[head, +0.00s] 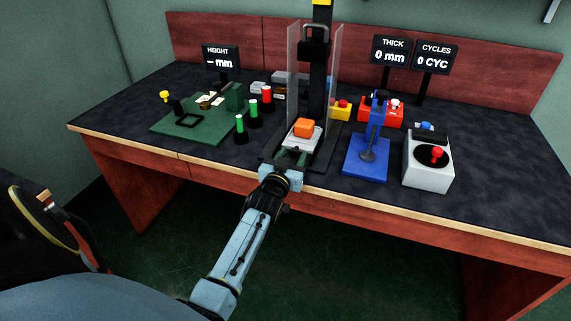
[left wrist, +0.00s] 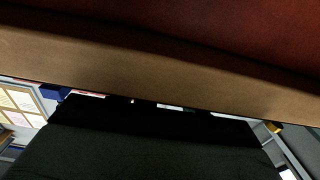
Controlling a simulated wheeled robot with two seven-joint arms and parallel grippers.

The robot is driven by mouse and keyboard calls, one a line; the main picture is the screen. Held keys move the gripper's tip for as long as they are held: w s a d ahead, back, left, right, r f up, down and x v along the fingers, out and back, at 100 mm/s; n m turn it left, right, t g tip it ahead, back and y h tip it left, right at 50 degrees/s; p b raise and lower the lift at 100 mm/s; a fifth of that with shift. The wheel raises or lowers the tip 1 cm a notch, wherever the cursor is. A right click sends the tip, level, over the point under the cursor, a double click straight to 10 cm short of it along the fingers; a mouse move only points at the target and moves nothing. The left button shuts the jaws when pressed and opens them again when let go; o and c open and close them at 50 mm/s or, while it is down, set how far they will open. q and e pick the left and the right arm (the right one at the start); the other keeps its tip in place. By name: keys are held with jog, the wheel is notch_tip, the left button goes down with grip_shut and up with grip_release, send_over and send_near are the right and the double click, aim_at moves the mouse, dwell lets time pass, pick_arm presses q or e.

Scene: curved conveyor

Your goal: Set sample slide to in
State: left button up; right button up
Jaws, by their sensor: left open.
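The sample slide (head: 300,140) is a pale plate at the base of a black press-like machine (head: 319,70), with an orange block (head: 304,127) on it. Clear upright guards (head: 293,60) stand on both sides of the machine. My left gripper (head: 291,156) is open at the front end of the slide, just over the table's front edge. I cannot tell whether its fingers touch the slide or a handle there. The left wrist view shows neither slide nor fingers clearly. My right gripper is not in view.
Green and red cylinders (head: 253,108) stand left of the machine, with a green fixture (head: 195,125) beyond. A blue stand (head: 366,155) and a white box with a red knob (head: 428,165) are on the right. The table's edge (left wrist: 150,75) fills much of the left wrist view.

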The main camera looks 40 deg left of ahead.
pick_arm(q)
jog(key=p+v, duration=0.3)
jog(key=v, duration=1)
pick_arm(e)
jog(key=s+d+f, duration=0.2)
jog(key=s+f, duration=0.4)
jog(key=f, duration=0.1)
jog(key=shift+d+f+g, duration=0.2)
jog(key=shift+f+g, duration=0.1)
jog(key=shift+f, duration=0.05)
pick_arm(q)
jog(key=shift+w+r, duration=0.1)
jog(key=shift+r, duration=0.05)
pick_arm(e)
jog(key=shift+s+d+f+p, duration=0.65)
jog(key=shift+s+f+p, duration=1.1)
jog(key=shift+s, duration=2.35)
pick_arm(q)
jog(key=b+x, duration=0.3)
jog(key=x, duration=0.7)
jog(key=shift+w+a, duration=0.15)
jog(key=shift+w, duration=0.25)
jog(key=shift+x, duration=0.8)
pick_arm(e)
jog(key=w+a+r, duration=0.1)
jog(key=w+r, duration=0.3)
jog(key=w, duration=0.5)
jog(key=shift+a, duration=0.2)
